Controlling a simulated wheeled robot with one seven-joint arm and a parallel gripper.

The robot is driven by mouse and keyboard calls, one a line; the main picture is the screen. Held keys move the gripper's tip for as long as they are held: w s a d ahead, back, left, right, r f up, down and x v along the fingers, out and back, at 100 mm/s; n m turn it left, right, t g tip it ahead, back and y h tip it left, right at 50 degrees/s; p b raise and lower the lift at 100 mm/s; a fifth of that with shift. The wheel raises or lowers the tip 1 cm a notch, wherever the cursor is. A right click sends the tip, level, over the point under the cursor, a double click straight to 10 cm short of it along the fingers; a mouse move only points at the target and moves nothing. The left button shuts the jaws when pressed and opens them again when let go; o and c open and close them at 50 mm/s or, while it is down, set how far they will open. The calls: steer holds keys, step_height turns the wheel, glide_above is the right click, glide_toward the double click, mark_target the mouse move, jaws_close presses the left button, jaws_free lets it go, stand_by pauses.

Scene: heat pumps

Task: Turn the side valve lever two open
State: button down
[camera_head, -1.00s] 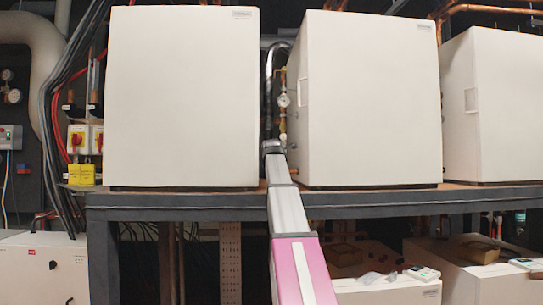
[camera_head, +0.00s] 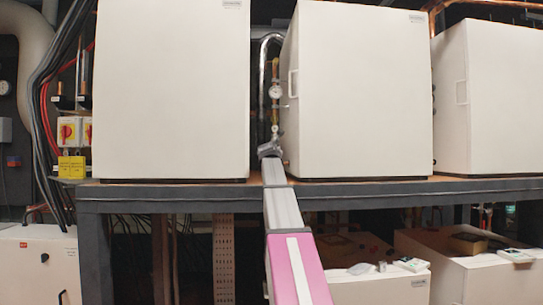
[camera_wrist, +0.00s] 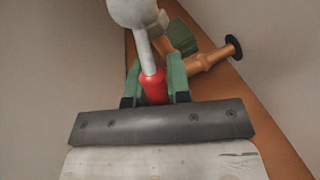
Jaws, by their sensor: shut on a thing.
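The side valve lever has a red grip (camera_wrist: 154,88) and a pale grey metal stem (camera_wrist: 145,50) in the wrist view. My gripper (camera_wrist: 155,75) is shut on the red grip, with a green finger on either side of it. A rounded grey valve body (camera_wrist: 133,10) sits at the top of the stem, partly cut off by the picture edge. In the head view my gripper (camera_head: 269,149) reaches into the gap between two white units. The lever is too small or hidden to make out there.
White units stand left (camera_head: 172,90) and right (camera_head: 357,95) of my gripper on a dark-edged shelf (camera_head: 380,190). A gauge (camera_head: 275,91) on a pipe is above my gripper. A copper pipe with a black end (camera_wrist: 234,47) lies close to my right finger.

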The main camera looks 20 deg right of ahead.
steer(key=shift+s+d+f, duration=0.1)
steer(key=shift+d, duration=0.05)
stand_by(0.4)
steer(key=c, duration=1.1)
jaws_free()
